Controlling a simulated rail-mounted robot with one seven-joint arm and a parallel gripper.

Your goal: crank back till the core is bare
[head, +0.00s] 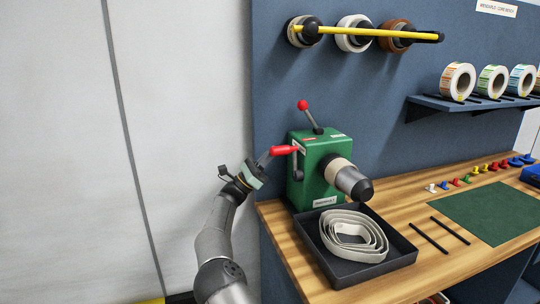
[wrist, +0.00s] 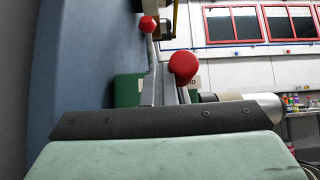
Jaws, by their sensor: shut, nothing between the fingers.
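The green rewinder (head: 311,180) stands on the wooden bench against the blue panel. Its crank has a red grip (head: 284,150) on the left side, which also shows as a red knob in the wrist view (wrist: 183,68). A lever with a red ball (head: 303,105) rises from its top. The spindle points right, with a beige band (head: 336,171) and a grey, black-tipped cylinder (head: 352,182); I cannot tell whether labels are left on the core. A loose pale strip (head: 338,222) lies coiled below. My gripper (head: 255,174) is shut and empty, just left of the grip, apparently apart from it.
A black tray (head: 376,273) holds the strip. Two black rods (head: 426,236), a green mat (head: 484,211) and several coloured pegs lie to the right. A yellow bar (head: 365,32) with rolls hangs above; a shelf (head: 475,104) holds label rolls. Free air lies left of the bench.

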